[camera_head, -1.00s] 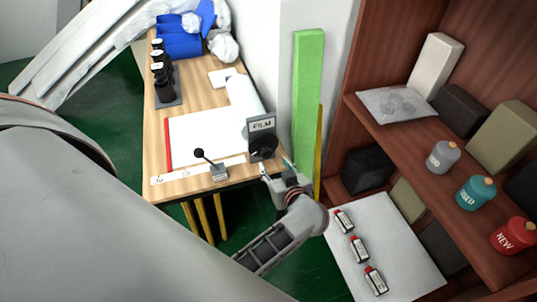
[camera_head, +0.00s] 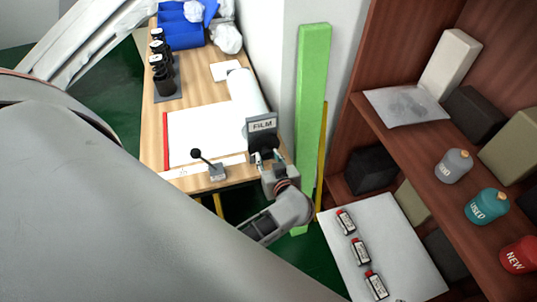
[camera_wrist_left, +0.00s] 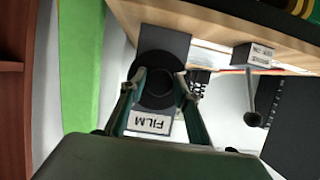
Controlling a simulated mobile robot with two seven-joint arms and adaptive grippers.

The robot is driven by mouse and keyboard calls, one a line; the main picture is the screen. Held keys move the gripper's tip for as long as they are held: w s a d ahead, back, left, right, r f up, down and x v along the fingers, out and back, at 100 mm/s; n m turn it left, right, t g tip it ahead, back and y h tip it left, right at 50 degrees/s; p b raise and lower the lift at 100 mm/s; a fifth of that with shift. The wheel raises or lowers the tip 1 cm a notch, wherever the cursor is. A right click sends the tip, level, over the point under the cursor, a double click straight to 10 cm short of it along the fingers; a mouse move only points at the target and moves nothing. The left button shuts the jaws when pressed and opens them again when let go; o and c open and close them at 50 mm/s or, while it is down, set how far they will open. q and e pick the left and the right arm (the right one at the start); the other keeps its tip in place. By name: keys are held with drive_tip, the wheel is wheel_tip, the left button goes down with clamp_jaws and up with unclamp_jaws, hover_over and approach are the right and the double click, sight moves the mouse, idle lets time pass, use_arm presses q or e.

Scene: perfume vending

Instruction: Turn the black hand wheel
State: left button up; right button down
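The black hand wheel (camera_head: 263,141) sits on the grey stand under the FILM sign (camera_head: 262,125), at the table's front right corner. In the left wrist view the wheel (camera_wrist_left: 157,92) is a dark disc with a round hub, above the upside-down FILM label (camera_wrist_left: 149,122). My left gripper (camera_head: 267,156) is at the wheel, partly covering its lower part. In the left wrist view its fingers (camera_wrist_left: 158,80) are apart, one on each side of the wheel. I cannot tell whether they touch the rim. My right gripper is not in view.
A small box with a black lever (camera_head: 217,172) stands left of the wheel on the wooden table. A white roll (camera_head: 247,92) lies behind the FILM sign. A green post (camera_head: 311,110) stands close on the right. A brown shelf (camera_head: 420,140) with bottles is farther right.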

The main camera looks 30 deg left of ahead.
use_arm(q)
drive_tip(key=c, duration=0.4)
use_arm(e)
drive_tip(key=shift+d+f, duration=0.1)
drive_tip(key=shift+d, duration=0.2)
